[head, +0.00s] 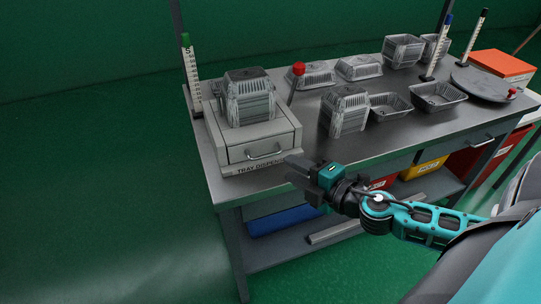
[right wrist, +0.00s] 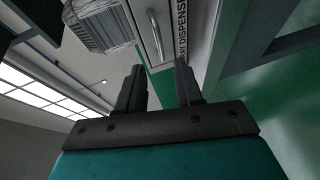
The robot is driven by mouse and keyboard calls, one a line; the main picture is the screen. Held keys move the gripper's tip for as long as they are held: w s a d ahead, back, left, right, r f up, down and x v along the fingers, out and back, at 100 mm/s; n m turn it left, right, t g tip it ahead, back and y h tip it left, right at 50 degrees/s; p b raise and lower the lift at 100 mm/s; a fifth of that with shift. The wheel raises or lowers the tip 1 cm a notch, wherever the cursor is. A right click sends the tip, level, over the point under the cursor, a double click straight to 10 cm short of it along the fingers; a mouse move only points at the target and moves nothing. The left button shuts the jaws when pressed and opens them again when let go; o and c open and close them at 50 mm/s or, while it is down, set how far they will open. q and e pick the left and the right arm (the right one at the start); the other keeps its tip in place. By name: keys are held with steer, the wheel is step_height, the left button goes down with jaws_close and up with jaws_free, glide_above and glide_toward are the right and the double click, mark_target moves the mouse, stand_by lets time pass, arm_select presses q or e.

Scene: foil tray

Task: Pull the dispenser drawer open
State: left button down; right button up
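The grey tray dispenser (head: 290,124) stands at the table's near left corner, with stacked foil trays (head: 249,97) on top. Its drawer (head: 240,152) looks shut, flush in the front, with a curved metal handle (head: 264,155). In the right wrist view the handle (right wrist: 155,35) shows upright, beyond the fingers. My right gripper (head: 292,171) is just right of the handle and apart from it, near the table's front edge. Its fingers (right wrist: 161,85) stand apart with nothing between them. My left gripper is not in view.
More foil trays (head: 345,108) stand on the metal table (head: 340,156) right of the dispenser. A red-topped lever (head: 298,70) rises beside the dispenser. The table's front edge and lower shelf lie near my right arm. Open green floor (head: 110,190) lies left of the table.

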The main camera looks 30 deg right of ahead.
mark_target(268, 156)
steer(key=shift+p+x, duration=0.5)
steer(key=shift+x, duration=3.65)
steer(key=shift+f, duration=0.1)
steer(key=shift+c, duration=0.3)
jaws_close()
